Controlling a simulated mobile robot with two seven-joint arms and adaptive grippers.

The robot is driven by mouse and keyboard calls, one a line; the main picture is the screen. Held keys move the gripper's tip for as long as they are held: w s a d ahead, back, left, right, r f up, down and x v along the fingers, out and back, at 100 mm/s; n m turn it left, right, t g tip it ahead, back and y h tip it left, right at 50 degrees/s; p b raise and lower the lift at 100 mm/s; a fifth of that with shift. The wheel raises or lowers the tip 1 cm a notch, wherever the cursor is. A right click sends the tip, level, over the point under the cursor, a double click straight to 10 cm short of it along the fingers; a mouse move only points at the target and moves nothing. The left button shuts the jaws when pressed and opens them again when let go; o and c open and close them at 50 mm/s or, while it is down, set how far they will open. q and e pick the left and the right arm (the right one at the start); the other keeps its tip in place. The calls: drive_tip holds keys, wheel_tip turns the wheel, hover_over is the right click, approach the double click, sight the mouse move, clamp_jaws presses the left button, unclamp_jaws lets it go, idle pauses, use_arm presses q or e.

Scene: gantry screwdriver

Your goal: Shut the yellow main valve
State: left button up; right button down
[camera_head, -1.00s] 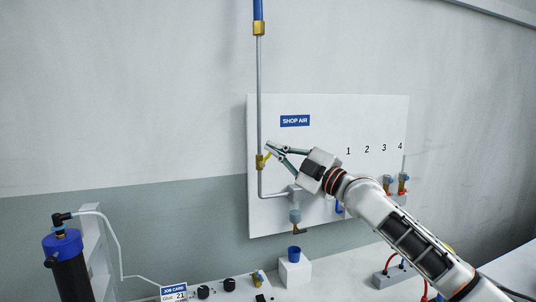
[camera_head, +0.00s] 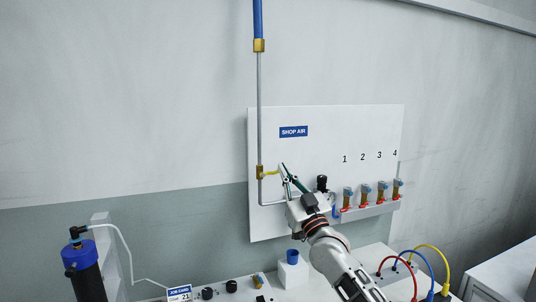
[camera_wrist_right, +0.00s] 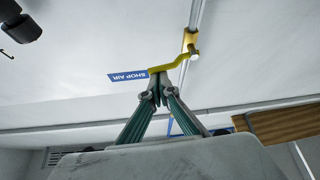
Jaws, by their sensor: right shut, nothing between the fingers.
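The yellow main valve (camera_head: 260,172) sits on the vertical grey pipe at the left edge of the white panel. Its yellow lever (camera_head: 272,173) points right, roughly level and across the pipe. My right gripper (camera_head: 283,168) is shut and empty, its fingertips at the free end of the lever. In the right wrist view, the fingertips (camera_wrist_right: 158,82) meet at the end of the yellow lever (camera_wrist_right: 167,66), which runs to the brass valve body (camera_wrist_right: 190,40). I cannot tell whether they touch it. My left gripper is not in view.
A blue SHOP AIR label (camera_head: 293,132) is above the valve. Several numbered outlets with brass fittings (camera_head: 365,193) line the panel's right. A blue cup (camera_head: 292,256) stands on a white block below. A blue-capped filter (camera_head: 80,258) stands left.

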drive_tip(key=shift+d+f+m+h+p, duration=0.1)
drive_tip(key=shift+f+m+h+p, duration=0.3)
drive_tip(key=shift+f+m, duration=0.1)
drive_tip(key=shift+f, duration=0.1)
idle(0.4)
